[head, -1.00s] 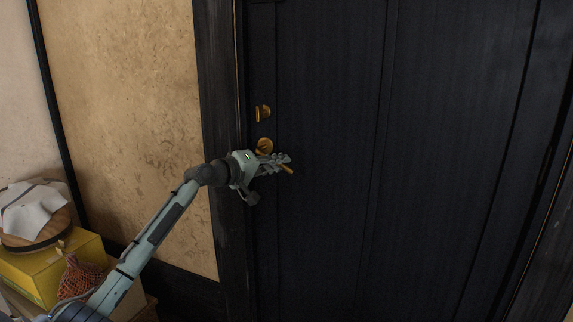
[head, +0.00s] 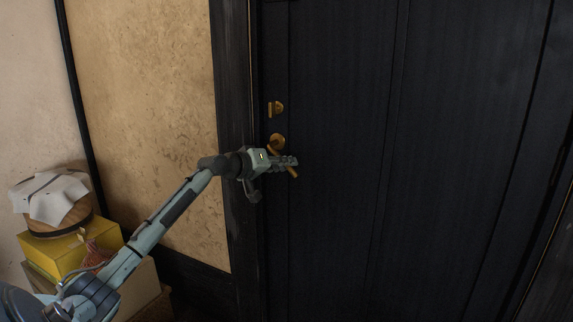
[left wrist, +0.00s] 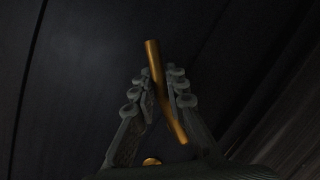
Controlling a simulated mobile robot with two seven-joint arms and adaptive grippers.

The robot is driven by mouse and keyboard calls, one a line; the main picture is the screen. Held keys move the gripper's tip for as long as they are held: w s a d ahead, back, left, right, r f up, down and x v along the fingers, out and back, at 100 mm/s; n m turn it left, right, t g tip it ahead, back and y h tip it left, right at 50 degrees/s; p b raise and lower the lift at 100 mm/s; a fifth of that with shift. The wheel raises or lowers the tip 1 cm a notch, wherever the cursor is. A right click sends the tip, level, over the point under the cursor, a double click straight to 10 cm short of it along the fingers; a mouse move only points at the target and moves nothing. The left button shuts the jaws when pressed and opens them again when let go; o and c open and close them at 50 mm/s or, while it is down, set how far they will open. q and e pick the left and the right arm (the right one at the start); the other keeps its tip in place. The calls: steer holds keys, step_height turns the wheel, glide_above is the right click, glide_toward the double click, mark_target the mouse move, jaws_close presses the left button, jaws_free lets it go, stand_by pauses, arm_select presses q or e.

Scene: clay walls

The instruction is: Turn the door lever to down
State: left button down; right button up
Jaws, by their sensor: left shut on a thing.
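The brass door lever (head: 293,174) is on the left side of the dark door (head: 340,80), below a small brass lock fitting (head: 276,108). Its round base (head: 277,141) shows just above my gripper, and its tip slants down to the right past my fingers. My left gripper (head: 285,162) is shut on the lever. In the left wrist view the lever (left wrist: 154,60) runs between the two fingers of the gripper (left wrist: 160,88). Part of the lever is hidden by the fingers in the head view. My right gripper is not in view.
The dark door frame (head: 236,90) stands left of the lever, beside a tan clay wall (head: 150,110). At lower left, a yellow box (head: 70,250) carries a round wooden container (head: 60,228) with a white cloth (head: 55,197). The door face to the right is clear.

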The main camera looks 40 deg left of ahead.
arm_select(q)
steer(key=c, duration=1.5)
jaws_free()
steer(key=shift+f, duration=0.1)
steer(key=shift+c, duration=0.2)
steer(key=v, duration=1.2)
